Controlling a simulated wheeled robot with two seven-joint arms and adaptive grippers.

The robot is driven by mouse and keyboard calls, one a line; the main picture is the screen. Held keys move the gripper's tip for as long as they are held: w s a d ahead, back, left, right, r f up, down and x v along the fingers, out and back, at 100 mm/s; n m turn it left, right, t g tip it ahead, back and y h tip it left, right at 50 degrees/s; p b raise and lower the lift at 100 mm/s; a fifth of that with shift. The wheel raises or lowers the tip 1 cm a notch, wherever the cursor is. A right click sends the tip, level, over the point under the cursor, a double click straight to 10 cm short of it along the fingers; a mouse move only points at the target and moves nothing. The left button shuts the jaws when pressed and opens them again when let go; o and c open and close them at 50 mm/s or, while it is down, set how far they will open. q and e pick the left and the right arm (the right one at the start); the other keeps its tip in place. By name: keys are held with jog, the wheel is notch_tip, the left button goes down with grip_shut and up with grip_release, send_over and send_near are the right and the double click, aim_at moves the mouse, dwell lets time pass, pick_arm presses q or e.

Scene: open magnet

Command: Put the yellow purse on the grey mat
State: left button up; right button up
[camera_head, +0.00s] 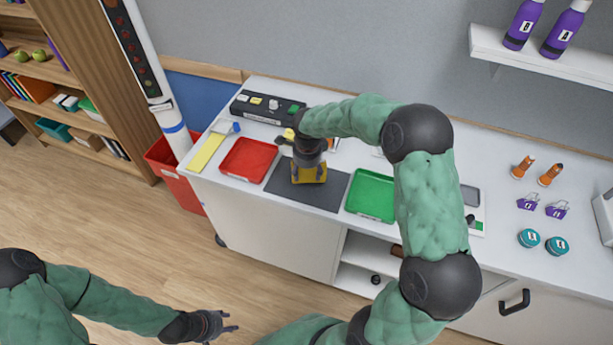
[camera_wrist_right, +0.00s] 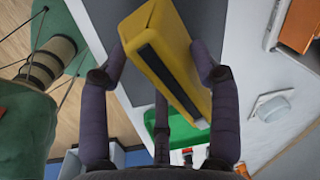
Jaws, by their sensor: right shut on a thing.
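The yellow purse (camera_head: 309,172) is in my right gripper (camera_head: 309,168), over the grey mat (camera_head: 333,191). In the right wrist view, the yellow purse (camera_wrist_right: 165,60) with a dark strip along one side lies between the fingers of my right gripper (camera_wrist_right: 160,70), which are closed around it. The grey mat (camera_wrist_right: 135,80) shows behind it there. I cannot tell whether the purse touches the mat. My left gripper (camera_head: 225,328) is low at the bottom left, off the counter, with its fingers apart and nothing visible in it.
A red tray (camera_head: 249,159) lies left of the mat and a green tray (camera_head: 370,196) right of it. A dark organiser (camera_head: 268,108) stands behind. Orange, purple and teal items stand on the counter's right. A shelf with purple bottles (camera_head: 563,32) hangs above. My right arm crosses the counter.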

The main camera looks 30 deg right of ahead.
aim_at(306, 175)
jog(key=shift+w+f, duration=0.2)
jog(key=shift+f, duration=1.55)
jog(key=shift+f+b, duration=0.1)
jog(key=shift+b, duration=0.25)
jog(key=o, duration=1.5)
jog(key=shift+r, duration=0.35)
jog(key=r, duration=0.3)
jog(key=s+r+p, duration=0.1)
jog(key=r, duration=0.7)
jog(key=shift+s+a+r+p, duration=0.2)
jog(key=shift+s+a+p, duration=0.05)
jog(key=shift+a+p, duration=0.1)
